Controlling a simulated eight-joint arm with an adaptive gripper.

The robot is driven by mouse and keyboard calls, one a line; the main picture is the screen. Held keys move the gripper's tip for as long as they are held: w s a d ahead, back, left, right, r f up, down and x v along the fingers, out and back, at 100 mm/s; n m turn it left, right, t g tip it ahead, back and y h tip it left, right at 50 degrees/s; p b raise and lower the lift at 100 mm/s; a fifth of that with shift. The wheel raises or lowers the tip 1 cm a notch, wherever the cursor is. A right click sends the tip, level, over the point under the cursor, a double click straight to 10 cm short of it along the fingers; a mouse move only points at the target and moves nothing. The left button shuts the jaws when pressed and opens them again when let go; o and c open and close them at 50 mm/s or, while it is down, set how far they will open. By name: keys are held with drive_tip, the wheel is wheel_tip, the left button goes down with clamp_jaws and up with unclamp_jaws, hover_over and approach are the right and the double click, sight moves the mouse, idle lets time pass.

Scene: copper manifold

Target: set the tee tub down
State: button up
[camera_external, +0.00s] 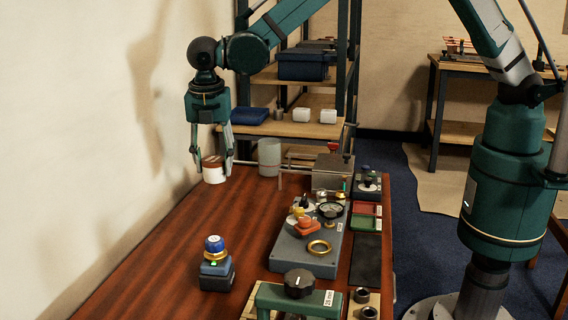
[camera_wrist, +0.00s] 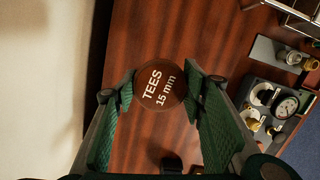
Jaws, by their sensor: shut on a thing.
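The tee tub (camera_external: 214,173) is a small white tub with a reddish-brown lid. In the wrist view its round lid (camera_wrist: 160,86) reads "TEES 15 mm". My gripper (camera_external: 212,170) points down at the far left end of the wooden bench (camera_external: 150,235). Its green-padded fingers stand on either side of the tub, shut on it, and the same fingers show in the wrist view (camera_wrist: 160,90). The tub is upright. I cannot tell whether its base touches the bench or hangs just above it.
A pale cylindrical container (camera_external: 269,157) stands right of the tub. A grey manifold fixture (camera_external: 305,250) with gauge and valves fills the bench's middle right. A blue-topped device (camera_external: 215,265) stands nearer the front. The wall is close on the left. Bare wood lies in front of the tub.

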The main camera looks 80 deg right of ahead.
drive_tip(key=s+d+n+p, duration=0.1)
drive_tip(key=s+d, duration=0.6)
drive_tip(key=s, duration=0.2)
drive_tip(key=shift+s+d+r+n, duration=0.15)
drive_tip(key=shift+s+d+n, duration=0.25)
drive_tip(key=shift+f+b, duration=0.4)
drive_tip(key=shift+f, duration=2.75)
drive_tip(key=shift+f+b, duration=0.35)
drive_tip(key=shift+f, duration=1.5)
drive_tip(key=shift+f, duration=0.15)
drive_tip(key=o, duration=1.2)
drive_tip(key=shift+c, duration=0.2)
